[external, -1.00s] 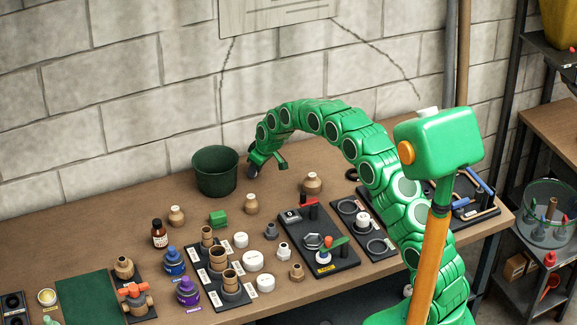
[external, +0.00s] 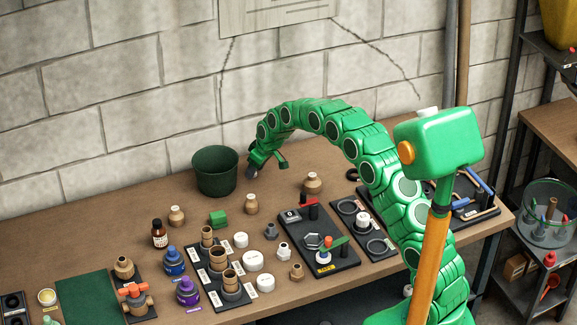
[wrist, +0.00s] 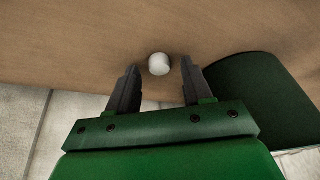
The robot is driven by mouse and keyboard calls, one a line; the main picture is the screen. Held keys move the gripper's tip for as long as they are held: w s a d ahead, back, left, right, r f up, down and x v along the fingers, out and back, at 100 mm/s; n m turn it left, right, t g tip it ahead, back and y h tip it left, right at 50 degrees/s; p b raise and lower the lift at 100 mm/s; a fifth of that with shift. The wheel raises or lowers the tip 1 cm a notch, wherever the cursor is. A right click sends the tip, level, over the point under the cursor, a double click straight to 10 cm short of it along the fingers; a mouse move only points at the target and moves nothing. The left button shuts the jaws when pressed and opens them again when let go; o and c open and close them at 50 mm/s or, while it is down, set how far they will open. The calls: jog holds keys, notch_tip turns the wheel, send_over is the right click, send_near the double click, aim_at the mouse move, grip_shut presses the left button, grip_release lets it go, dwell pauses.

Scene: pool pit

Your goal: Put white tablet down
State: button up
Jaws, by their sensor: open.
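The white tablet (wrist: 158,64) is a small white cylinder on the brown bench top in the wrist view. It lies between and just beyond the tips of my gripper (wrist: 157,72). The two dark fingers are apart, with a gap on each side of the tablet. In the external view my gripper (external: 265,164) is low at the back of the bench, right beside the dark green bin. The tablet cannot be made out there.
The dark green bin (external: 216,181) stands close to my gripper; it also shows in the wrist view (wrist: 262,100). The block wall (external: 120,90) is close behind. Tan bottles (external: 251,204), a green block (external: 218,218) and several fittings stand toward the front.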

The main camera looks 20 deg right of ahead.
jog(key=v, duration=1.1)
jog(key=s+d+r+m+g, duration=0.1)
jog(key=s+d+r, duration=0.2)
jog(key=s, duration=0.3)
jog(key=s+d+r, duration=0.2)
jog(key=s+r, duration=0.2)
jog(key=s, duration=0.2)
jog(key=s+d+m+g, duration=0.1)
jog(key=s+d, duration=0.3)
jog(key=s, duration=1.2)
jog(key=s+d+r+m+g+h, duration=0.1)
jog(key=s+d, duration=0.4)
jog(key=s, duration=1.1)
jog(key=s+d+r+m+g+h, duration=0.1)
jog(key=s+d, duration=0.4)
jog(key=s, duration=1.1)
jog(key=m+g, duration=0.1)
jog(key=m, duration=0.1)
jog(key=shift+r+m, duration=0.25)
jog(key=shift+m, duration=0.15)
jog(key=shift+d, duration=0.15)
